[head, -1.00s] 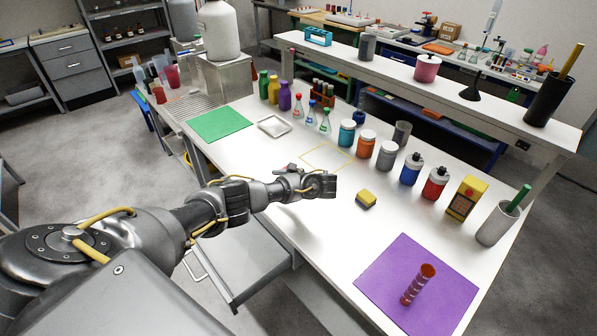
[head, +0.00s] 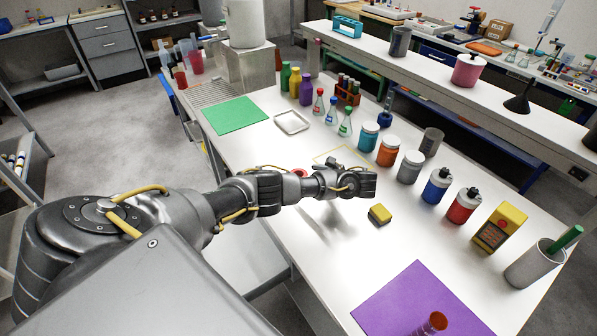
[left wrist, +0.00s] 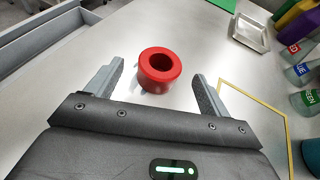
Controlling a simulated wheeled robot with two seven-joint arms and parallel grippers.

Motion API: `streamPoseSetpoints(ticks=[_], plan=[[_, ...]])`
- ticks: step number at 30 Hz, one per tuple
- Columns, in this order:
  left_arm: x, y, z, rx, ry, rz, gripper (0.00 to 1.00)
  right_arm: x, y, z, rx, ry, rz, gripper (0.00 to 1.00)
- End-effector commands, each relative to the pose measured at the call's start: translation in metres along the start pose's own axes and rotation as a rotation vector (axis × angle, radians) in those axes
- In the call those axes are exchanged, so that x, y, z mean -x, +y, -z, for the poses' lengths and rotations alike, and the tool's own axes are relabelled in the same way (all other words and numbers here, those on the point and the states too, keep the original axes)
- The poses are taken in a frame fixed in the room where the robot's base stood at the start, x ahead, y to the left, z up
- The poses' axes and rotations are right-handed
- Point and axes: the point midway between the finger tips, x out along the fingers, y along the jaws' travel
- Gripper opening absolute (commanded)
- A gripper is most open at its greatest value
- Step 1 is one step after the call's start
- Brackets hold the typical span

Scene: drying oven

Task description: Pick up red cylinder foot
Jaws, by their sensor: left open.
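The red cylinder foot (left wrist: 160,70) is a short flanged ring with a round hole, standing on the white table in the left wrist view. In the head view, only a small red part of the foot (head: 300,172) shows behind my left arm. My left gripper (head: 313,180) is open and low over the table. In the left wrist view its two fingers (left wrist: 158,75) are spread on either side of the foot, which sits around the fingertips with a visible gap on both sides. My right gripper is not in view.
A yellow outlined square (head: 343,157) lies beside the gripper. A yellow block (head: 380,214) and a row of jars stand to the right. A white tray (head: 292,122) and green mat (head: 235,115) lie behind. A purple mat (head: 400,300) bears a red segmented cylinder (head: 436,323).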

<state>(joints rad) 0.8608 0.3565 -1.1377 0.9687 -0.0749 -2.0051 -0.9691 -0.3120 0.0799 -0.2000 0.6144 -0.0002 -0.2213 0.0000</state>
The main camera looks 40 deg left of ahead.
Motion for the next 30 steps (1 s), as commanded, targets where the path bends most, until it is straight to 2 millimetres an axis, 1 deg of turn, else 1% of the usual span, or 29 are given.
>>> streamPoseSetpoints(ticks=[1,3,9,14,19,21,24,30], plan=[[-0.008,0.000,0.004,0.001,0.001,-0.001,0.81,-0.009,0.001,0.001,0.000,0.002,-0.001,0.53],[-0.013,0.001,0.002,0.001,0.000,-0.001,0.81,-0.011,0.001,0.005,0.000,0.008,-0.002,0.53],[-0.017,0.002,-0.001,0.000,0.000,-0.003,0.81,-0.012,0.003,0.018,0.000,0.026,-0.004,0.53],[-0.028,0.002,0.003,0.001,-0.001,-0.005,0.81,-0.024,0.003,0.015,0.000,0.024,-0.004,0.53],[-0.050,0.000,0.006,0.002,-0.001,-0.005,0.81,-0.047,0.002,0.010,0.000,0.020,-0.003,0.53],[-0.059,0.001,0.001,0.001,-0.001,-0.005,0.81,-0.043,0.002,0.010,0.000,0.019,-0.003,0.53],[-0.067,0.001,0.001,0.000,-0.001,-0.005,0.81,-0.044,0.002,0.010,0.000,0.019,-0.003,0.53],[-0.068,0.000,0.000,-0.001,0.000,-0.003,0.81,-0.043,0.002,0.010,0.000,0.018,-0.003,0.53]])
